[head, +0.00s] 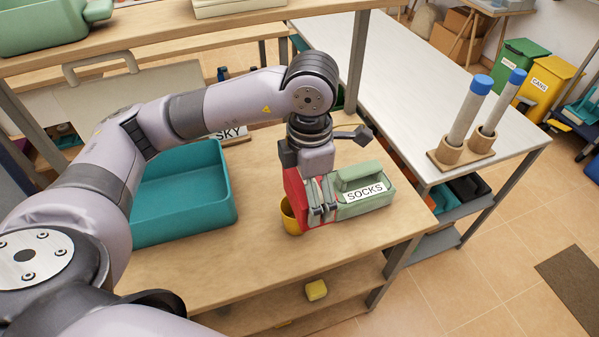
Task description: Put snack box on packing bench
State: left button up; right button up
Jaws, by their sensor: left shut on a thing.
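My left gripper (322,207) points down over the front wooden surface and is shut on a red box (294,188), which I take for the snack box. The fingers and the gripper body hide part of it, and no label on it shows. It is close beside a green box marked SOCKS (352,178) and a yellow cup (290,217); I cannot tell if they touch. A long white-topped bench (415,90), apparently the packing bench, stands to the right and behind. My right gripper is not in view.
A teal bin (185,232) stands on the wooden surface (270,262) at left. A holder with two blue-capped tubes (462,150) stands near the white bench's right end; much of that top is clear. A yellow block (316,290) lies on a lower shelf.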

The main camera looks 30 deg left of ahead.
pick_arm(q)
jog(key=shift+w+a+r, duration=0.1)
jog(key=shift+w+a, duration=0.15)
jog(key=shift+w, duration=0.55)
jog(key=w+a+p, duration=0.3)
jog(key=w+a, duration=0.8)
jog(key=a, duration=0.2)
notch_tip(320, 180, down, 8)
jog(key=shift+r+p, duration=0.2)
jog(key=shift+p, duration=0.25)
jog(key=shift+d+f+p, duration=0.1)
jog(key=shift+f+p, duration=0.2)
jog(key=shift+f, duration=2)
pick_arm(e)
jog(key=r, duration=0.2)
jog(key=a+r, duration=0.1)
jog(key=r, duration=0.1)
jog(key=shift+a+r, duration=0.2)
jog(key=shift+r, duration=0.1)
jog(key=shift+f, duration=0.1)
pick_arm(q)
jog(key=o, duration=1)
jog(key=shift+f, duration=0.1)
